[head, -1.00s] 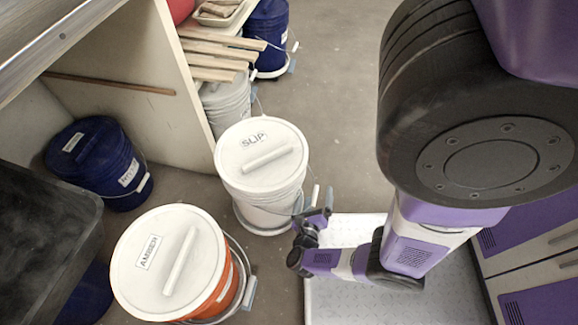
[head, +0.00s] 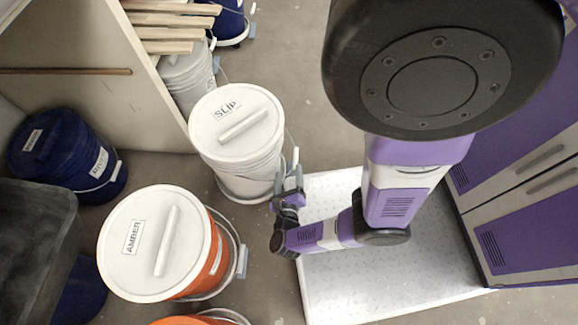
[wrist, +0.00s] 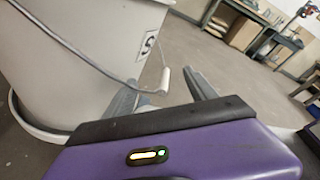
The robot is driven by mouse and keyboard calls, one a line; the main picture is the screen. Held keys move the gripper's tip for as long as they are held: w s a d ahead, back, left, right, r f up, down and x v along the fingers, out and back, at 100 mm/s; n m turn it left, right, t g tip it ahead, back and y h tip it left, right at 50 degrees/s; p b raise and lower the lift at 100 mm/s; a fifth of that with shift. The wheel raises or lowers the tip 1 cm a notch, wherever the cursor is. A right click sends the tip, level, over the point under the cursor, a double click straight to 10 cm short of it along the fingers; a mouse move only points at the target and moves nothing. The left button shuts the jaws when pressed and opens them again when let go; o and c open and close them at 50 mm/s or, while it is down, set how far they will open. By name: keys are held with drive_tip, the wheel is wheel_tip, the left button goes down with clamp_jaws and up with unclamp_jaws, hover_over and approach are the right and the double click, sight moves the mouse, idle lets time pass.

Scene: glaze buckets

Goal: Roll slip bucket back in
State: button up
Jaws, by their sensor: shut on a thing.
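The slip bucket (head: 262,165) is white with a flat lid labelled SLIP. It stands upright on a low round base (head: 250,196), outside the end of the shelf's side panel. In the wrist view the slip bucket (wrist: 75,50) fills the left side, with its wire handle and white grip (wrist: 165,79) hanging toward me. My gripper (head: 290,186) is at the bucket's right side, low down. In the wrist view its fingers (wrist: 168,97) are shut on the handle at the white grip; the exact contact is partly hidden.
An orange amber bucket (head: 217,252) with a white lid stands in front, another orange one (head: 185,321) at the bottom edge. A blue bucket (head: 62,160) sits under the shelf left of the panel (head: 130,105). A grey bucket (head: 190,78) stands behind, beneath wooden slats (head: 170,33).

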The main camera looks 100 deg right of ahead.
drive_tip(key=a, duration=0.3)
drive_tip(key=shift+w+b, duration=0.1)
drive_tip(key=shift+b, duration=0.25)
drive_tip(key=shift+b, duration=0.3)
drive_tip(key=shift+w+d, duration=0.1)
